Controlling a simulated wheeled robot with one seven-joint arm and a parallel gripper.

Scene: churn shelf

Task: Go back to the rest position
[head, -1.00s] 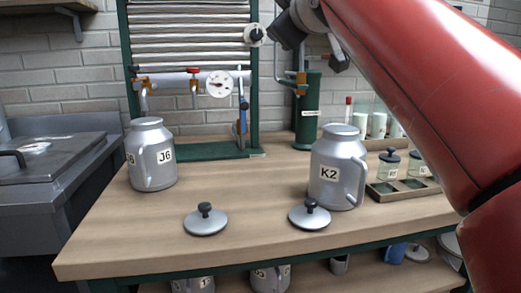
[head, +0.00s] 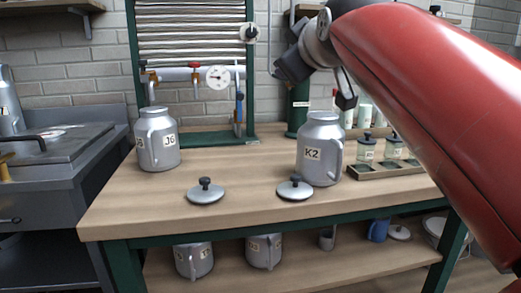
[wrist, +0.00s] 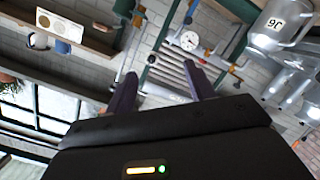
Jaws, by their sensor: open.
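My gripper (head: 318,84) is raised above the right part of the workbench, in front of the wall and the green cylinder. In the wrist view its two dark fingers (wrist: 160,92) stand apart with nothing between them, and the picture is strongly tilted. My gripper touches nothing that I can see. The churn marked K2 (head: 318,160) stands upright on the bench below it. The churn marked J6 (head: 157,150) stands at the left of the bench and also shows in the wrist view (wrist: 276,22).
Two grey lids (head: 206,192) (head: 295,189) with black knobs lie on the bench (head: 240,172). A tray (head: 385,171) with jars is at the right. A dial rack (head: 217,77) stands behind. More churns (head: 194,259) are on the lower shelf. A grey basin unit (head: 50,170) is left.

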